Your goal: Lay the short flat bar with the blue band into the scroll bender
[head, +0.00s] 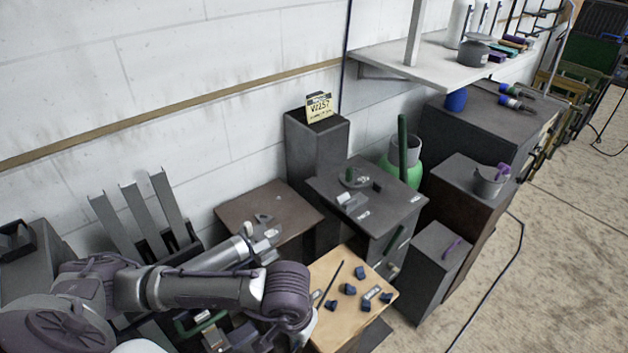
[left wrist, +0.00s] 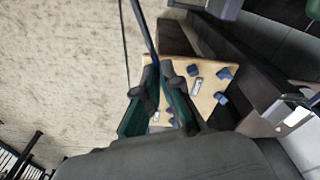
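My left arm comes in from the left in the head view and its wrist ends at the near edge of the wooden bench; its fingers are hidden there. In the left wrist view my left gripper (left wrist: 158,72) has its green-sided fingers close together at the tips around a thin dark bar (left wrist: 144,32). The bar sticks out away from the gripper and also shows in the head view (head: 331,283), over the wooden bench. A dark bench fixture with a round disc (head: 354,179) may be the scroll bender; I cannot tell. My right gripper is not in view.
The wooden bench (head: 335,262) carries several dark blue blocks and small label plates. Dark pedestals and a grey cabinet stand to the right, with a green vase (head: 411,171) behind. A brown bench (head: 240,209) and upright channels (head: 143,215) are at left.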

